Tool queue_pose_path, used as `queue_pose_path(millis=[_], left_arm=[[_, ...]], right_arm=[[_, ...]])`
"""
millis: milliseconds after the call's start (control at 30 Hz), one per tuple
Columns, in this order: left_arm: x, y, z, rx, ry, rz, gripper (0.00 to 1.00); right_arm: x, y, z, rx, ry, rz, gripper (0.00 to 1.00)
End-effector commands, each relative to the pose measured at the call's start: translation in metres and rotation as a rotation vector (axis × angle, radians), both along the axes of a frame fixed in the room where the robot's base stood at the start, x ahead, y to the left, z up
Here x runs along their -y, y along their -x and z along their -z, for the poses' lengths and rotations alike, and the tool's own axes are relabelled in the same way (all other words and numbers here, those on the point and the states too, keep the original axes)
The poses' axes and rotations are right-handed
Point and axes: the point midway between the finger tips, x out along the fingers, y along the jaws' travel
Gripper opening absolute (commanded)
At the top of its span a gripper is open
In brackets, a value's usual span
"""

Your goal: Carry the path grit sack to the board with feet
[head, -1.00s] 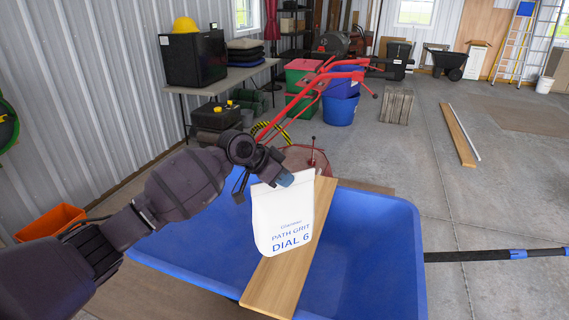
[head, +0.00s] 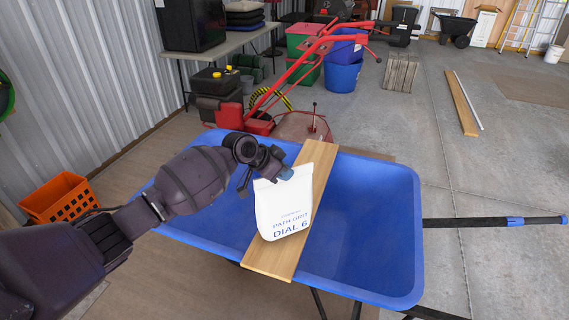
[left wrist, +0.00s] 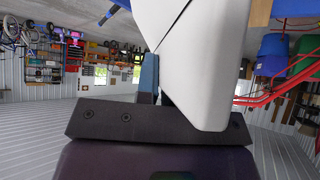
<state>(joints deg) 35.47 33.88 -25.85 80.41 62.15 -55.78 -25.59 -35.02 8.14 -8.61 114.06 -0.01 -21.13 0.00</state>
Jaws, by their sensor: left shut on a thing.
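The path grit sack (head: 283,207) is white with blue lettering. My left gripper (head: 285,174) is shut on its top edge, and the sack hangs slightly tilted. In the left wrist view the sack (left wrist: 200,60) fills the upper middle, against the gripper (left wrist: 150,85). A wooden board (head: 277,258) lies across the blue wheelbarrow tub (head: 365,230). The sack is over this board; I cannot tell whether its base touches it. No feet show on the board. My right gripper is not in view.
An orange crate (head: 62,198) is on the floor at left. A red tiller (head: 290,80) stands behind the tub. The tub's handles (head: 490,221) stick out right. A long plank (head: 455,103) lies on the open floor at right.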

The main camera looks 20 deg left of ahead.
Motion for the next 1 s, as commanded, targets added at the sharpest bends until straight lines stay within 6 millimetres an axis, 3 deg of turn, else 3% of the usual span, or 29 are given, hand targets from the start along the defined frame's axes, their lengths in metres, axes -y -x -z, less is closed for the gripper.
queue_pose_path(millis=[300,333,500,800,1000], left_arm=[[0.001,-0.002,-0.003,0.01,0.004,0.0,0.0],[0.0,-0.001,0.001,0.003,0.001,0.0,0.11],[0.0,-0.001,0.0,0.003,0.001,0.0,0.34],[-0.001,0.0,-0.001,0.004,0.001,-0.001,0.34],[-0.013,0.01,-0.018,0.005,0.001,-0.002,0.34]], right_arm=[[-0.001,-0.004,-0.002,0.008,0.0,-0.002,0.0],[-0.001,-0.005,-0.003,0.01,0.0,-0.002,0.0],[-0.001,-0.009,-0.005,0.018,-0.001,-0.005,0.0],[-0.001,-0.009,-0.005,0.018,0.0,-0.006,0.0],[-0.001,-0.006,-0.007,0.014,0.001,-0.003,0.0]])
